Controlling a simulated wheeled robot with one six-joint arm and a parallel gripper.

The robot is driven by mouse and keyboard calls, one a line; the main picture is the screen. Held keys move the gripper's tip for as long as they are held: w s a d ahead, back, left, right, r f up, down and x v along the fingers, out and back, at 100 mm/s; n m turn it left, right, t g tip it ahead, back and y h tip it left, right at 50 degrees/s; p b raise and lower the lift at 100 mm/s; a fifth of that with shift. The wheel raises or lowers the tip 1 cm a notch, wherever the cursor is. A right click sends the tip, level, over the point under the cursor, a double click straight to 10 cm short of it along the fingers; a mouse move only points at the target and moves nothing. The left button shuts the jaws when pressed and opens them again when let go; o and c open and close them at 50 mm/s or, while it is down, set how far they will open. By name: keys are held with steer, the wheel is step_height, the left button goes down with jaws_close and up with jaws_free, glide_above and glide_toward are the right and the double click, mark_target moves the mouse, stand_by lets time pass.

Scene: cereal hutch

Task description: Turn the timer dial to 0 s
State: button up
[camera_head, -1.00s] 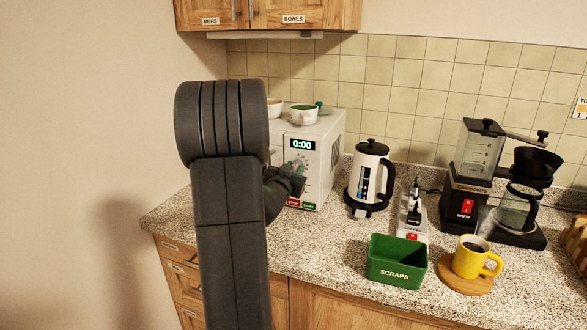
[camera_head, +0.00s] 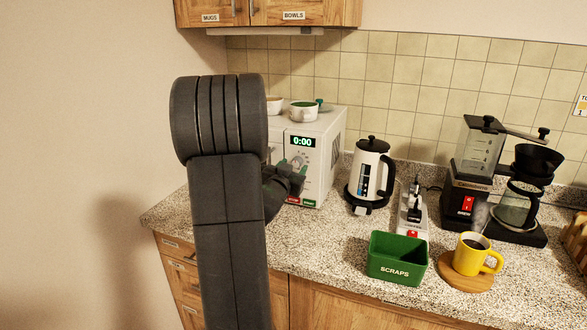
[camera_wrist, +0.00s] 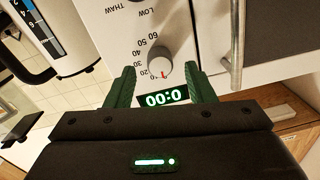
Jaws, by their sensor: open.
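The white microwave (camera_head: 318,150) stands on the counter, and its green display (camera_head: 302,142) reads 0:00. The display also shows, upside down, in the wrist view (camera_wrist: 165,98). The round grey timer dial (camera_wrist: 157,60) has a red pointer directed toward the display, near the low end of its printed scale. My gripper (camera_wrist: 160,68) is open, its green fingers on either side of and just short of the dial. I cannot tell whether they touch it. In the head view my gripper (camera_head: 292,180) is in front of the microwave's panel, partly hidden by my arm.
A kettle (camera_head: 370,172) stands close right of the microwave. A power strip (camera_head: 413,208), a green scraps bin (camera_head: 397,260), a yellow mug (camera_head: 470,256) and a coffee maker (camera_head: 467,190) are farther right. Bowls (camera_head: 304,111) sit on the microwave. A vertical door handle (camera_wrist: 236,45) is beside the gripper.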

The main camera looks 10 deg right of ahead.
steer(key=b+v, duration=0.1)
steer(key=v, duration=1.1)
steer(key=shift+s, duration=0.4)
steer(key=shift+w, duration=0.1)
steer(key=p+x, duration=0.1)
steer(key=x, duration=1.2)
steer(key=shift+w, duration=0.45)
steer(key=shift+s, duration=0.1)
